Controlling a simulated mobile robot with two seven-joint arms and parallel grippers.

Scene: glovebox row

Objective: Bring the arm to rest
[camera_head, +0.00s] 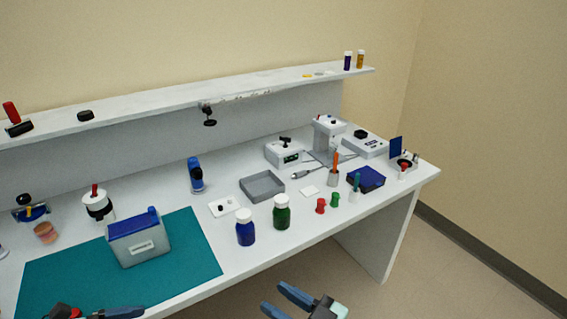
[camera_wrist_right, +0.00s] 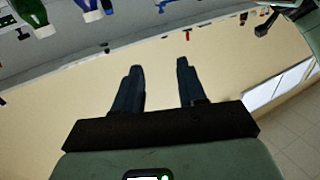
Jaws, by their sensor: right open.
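My right gripper (camera_head: 273,294) is in front of the bench's front edge, at the bottom of the head view. Its two fingers are apart with nothing between them. The right wrist view also shows these fingers (camera_wrist_right: 160,70) open and empty, with the bench edge beyond them. My left gripper (camera_head: 105,313) shows only in part at the bottom left, by the front edge of the teal mat (camera_head: 190,262). The frame cuts it off, so I cannot tell whether its jaws are open.
The white bench (camera_head: 255,262) carries a grey bin with a blue lid (camera_head: 140,240), a blue bottle (camera_head: 245,232), a green bottle (camera_head: 282,215) and a grey tray (camera_head: 262,187). A shelf (camera_head: 160,105) runs behind. Floor right of the bench is clear.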

